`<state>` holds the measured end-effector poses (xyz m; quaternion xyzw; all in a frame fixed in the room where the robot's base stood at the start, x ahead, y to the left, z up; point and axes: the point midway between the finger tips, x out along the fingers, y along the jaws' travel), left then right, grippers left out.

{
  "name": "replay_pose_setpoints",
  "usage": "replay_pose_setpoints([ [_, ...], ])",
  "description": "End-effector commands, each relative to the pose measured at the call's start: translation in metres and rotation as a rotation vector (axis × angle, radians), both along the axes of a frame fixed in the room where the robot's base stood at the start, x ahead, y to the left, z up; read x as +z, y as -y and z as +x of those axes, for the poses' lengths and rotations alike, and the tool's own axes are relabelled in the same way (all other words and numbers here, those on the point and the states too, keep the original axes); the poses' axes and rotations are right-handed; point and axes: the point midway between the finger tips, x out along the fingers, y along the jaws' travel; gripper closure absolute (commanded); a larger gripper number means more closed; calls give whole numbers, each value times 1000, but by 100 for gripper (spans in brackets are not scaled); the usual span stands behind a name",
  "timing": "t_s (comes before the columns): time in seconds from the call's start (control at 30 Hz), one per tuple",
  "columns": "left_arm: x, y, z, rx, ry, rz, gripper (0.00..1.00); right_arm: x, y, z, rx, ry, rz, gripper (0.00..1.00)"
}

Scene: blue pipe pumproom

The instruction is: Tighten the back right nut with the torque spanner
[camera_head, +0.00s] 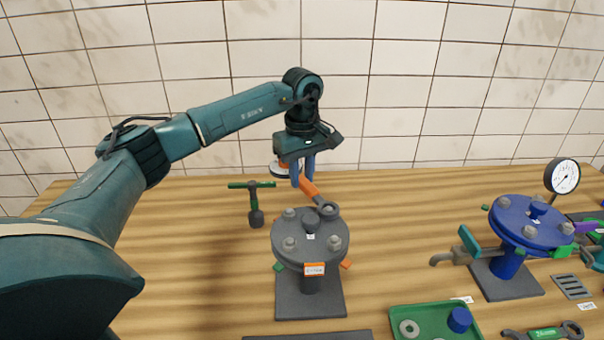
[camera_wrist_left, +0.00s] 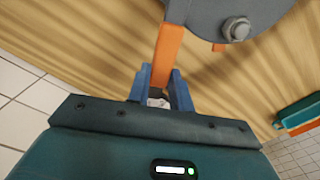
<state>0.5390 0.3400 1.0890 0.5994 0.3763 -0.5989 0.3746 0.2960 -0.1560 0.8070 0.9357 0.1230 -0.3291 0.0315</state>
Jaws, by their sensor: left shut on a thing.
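The grey round flange (camera_head: 310,255) stands on a pedestal with an orange-framed label at its front. Nuts sit around its rim, and one shows in the left wrist view (camera_wrist_left: 236,30). The orange-handled spanner (camera_head: 308,187) reaches down to the flange's back right. Its grey ring head (camera_head: 327,209) is at the back right nut, which it mostly hides; I cannot tell how fully it is seated. My left gripper (camera_head: 302,180) is shut on the orange handle, also seen in the left wrist view (camera_wrist_left: 168,55), behind the flange. My right gripper is not in view.
A green tray (camera_head: 400,312) with a washer and blue cap is at front right. A blue flange (camera_head: 530,222) with a valve and gauge (camera_head: 562,176) stands at right. A white tiled wall (camera_head: 420,80) is behind.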

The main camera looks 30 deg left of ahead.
Motion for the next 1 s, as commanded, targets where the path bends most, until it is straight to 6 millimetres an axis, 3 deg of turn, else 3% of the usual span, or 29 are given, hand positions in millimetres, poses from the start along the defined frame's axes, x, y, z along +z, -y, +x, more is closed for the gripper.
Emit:
replay_pose_setpoints([
  [0.7,34,1,0,-1,3,-1,100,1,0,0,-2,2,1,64],
  [1.0,35,0,0,-1,2,-1,100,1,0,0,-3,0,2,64],
])
